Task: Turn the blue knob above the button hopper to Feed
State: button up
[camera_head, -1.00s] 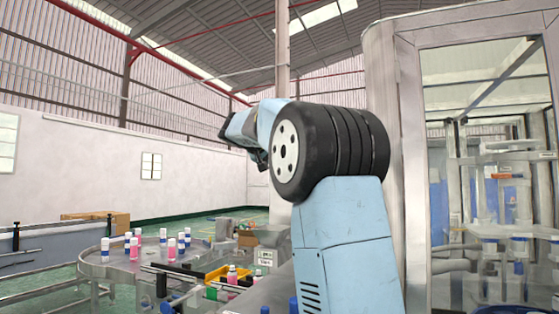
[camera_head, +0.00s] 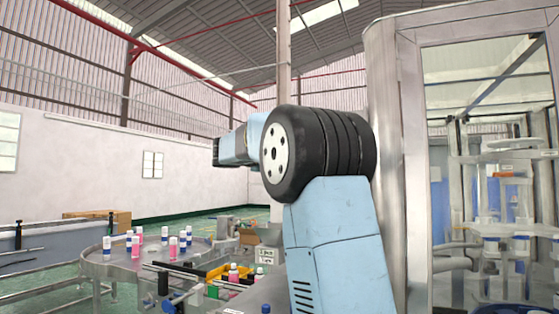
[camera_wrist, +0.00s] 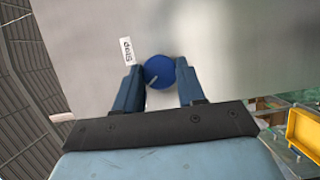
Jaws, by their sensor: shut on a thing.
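The blue knob (camera_wrist: 159,72) sits on a grey metal panel (camera_wrist: 230,55) in the wrist view. A pale pointer line on its face runs toward the lower left. A white label (camera_wrist: 127,52) reading "Stop" is up and left of the knob. My gripper (camera_wrist: 160,80) is shut on the knob, with a dark blue finger on either side of it. No Feed label shows in this view. In the head view my arm hides the gripper and the knob.
A yellow container (camera_wrist: 309,138) shows at the lower right of the wrist view. In the head view, a round table (camera_head: 118,270) with pink and blue cans stands at the left. A glass-fronted metal cabinet (camera_head: 408,150) stands close on the right of my arm.

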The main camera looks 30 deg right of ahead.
jog(key=shift+w+a+f+n, duration=0.1)
jog(key=shift+a+f+n, duration=0.1)
jog(key=shift+n, duration=0.5)
jog(key=shift+f, duration=0.1)
jog(key=o, duration=0.8)
jog(key=shift+h, duration=0.3)
jog(key=shift+o, duration=1.3)
jog(key=shift+d, duration=0.1)
jog(key=v, duration=1.3)
jog(key=shift+a, duration=0.4)
